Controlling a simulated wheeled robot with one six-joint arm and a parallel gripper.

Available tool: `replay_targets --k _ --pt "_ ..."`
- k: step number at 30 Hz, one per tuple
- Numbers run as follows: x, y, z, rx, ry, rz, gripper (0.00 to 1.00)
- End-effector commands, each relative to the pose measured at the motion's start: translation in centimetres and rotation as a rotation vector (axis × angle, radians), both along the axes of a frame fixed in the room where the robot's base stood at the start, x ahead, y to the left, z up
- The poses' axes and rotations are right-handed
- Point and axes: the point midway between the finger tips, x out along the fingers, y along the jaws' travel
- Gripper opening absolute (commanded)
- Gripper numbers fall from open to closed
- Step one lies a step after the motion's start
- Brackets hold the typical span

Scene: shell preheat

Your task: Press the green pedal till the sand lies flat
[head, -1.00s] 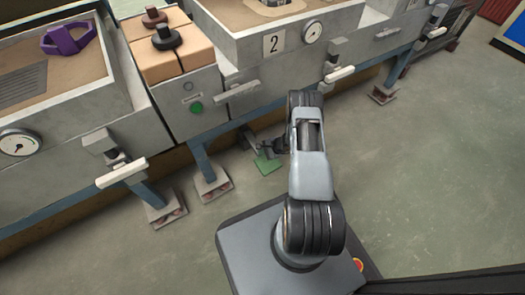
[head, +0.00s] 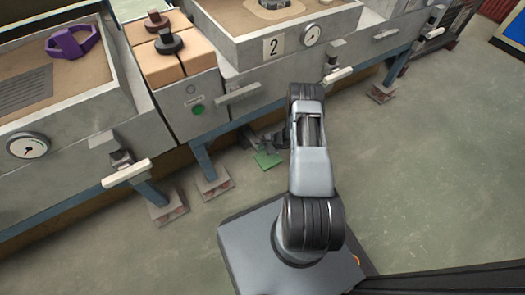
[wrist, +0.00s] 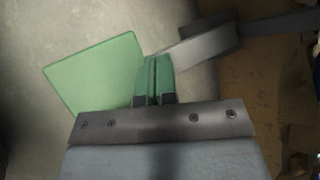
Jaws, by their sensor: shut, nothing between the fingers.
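The green pedal (head: 267,160) is a flat square plate low over the floor under the middle of the bench. It fills the left-centre of the wrist view (wrist: 92,76), with a grey lever (wrist: 200,50) running right from it. My gripper (wrist: 154,60) is shut and empty, its green-padded fingertips overlapping the pedal's right edge and lever in that view. I cannot tell whether they touch. In the head view my arm hides most of the gripper. Tan sand (head: 232,18) shows in the bin marked 2, around a grey object (head: 275,4).
A left bin (head: 128,105) holds sand, a dark grille and a purple object (head: 74,43). Between the bins, a cabinet has a green button (head: 198,110) and tan blocks. Bench feet (head: 214,184) stand left of the pedal. Floor at right is clear.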

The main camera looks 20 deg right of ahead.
Motion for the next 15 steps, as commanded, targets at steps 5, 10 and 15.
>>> replay_targets --k 5,10,15 --pt "0.1 -0.1 0.7 -0.001 -0.002 -0.001 0.0" --pt "0.2 -0.1 2.2 -0.001 -0.002 -0.001 0.0" --pt "0.3 -0.1 3.9 0.0 -0.002 -0.002 0.0"
